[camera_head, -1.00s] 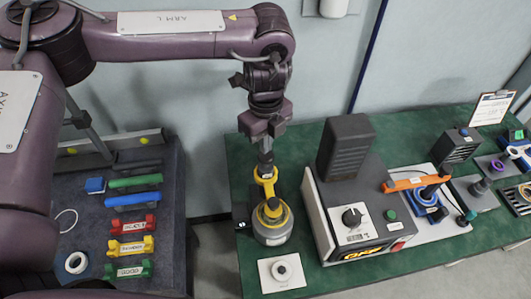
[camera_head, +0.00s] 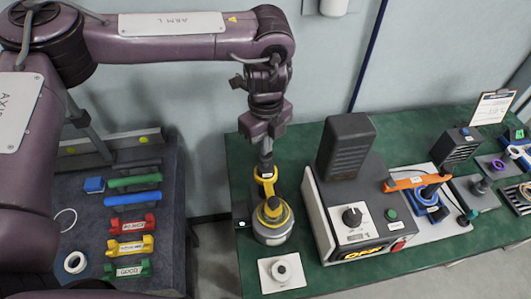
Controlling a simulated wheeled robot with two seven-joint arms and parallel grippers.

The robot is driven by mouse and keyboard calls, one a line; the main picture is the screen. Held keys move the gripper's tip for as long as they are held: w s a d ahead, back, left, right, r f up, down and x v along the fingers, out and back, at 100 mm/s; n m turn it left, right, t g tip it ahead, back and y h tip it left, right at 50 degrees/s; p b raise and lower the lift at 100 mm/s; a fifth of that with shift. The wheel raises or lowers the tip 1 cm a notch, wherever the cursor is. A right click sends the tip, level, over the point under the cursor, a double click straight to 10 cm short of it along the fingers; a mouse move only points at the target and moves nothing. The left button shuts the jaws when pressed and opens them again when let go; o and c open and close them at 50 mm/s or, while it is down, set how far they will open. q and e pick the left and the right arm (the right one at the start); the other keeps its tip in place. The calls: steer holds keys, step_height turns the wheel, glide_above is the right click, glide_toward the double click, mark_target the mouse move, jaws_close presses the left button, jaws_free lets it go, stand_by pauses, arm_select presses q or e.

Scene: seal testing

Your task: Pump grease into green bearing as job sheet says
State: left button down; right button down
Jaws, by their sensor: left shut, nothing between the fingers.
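My left gripper (camera_head: 266,158) points down, shut and empty, at the top of the yellow handle (camera_head: 266,182) of a grey pot-like pump (camera_head: 273,233). I cannot tell whether its fingertips touch the handle. The pump stands on the green table at its left part. A clipboard with a sheet (camera_head: 493,106), likely the job sheet, stands at the back right; its text is too small to read. A small green piece (camera_head: 518,134) shows at the far right edge; I cannot tell whether it is the green bearing. My right gripper is not in view.
A grey machine with a dial (camera_head: 352,217) stands right of the pump. A white plate with a round fitting (camera_head: 282,271) lies in front. Fixtures with a blue clamp (camera_head: 428,203) and a purple ring (camera_head: 498,165) are further right. Labelled red, yellow and green holders (camera_head: 129,270) lie on the left table.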

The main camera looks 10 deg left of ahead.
arm_select(q)
steer(key=shift+f+b, duration=0.85)
steer(key=shift+f, duration=0.8)
steer(key=shift+r, duration=0.25)
steer(key=shift+r+p, duration=1.6)
steer(key=shift+r, duration=0.15)
steer(key=shift+f, duration=0.15)
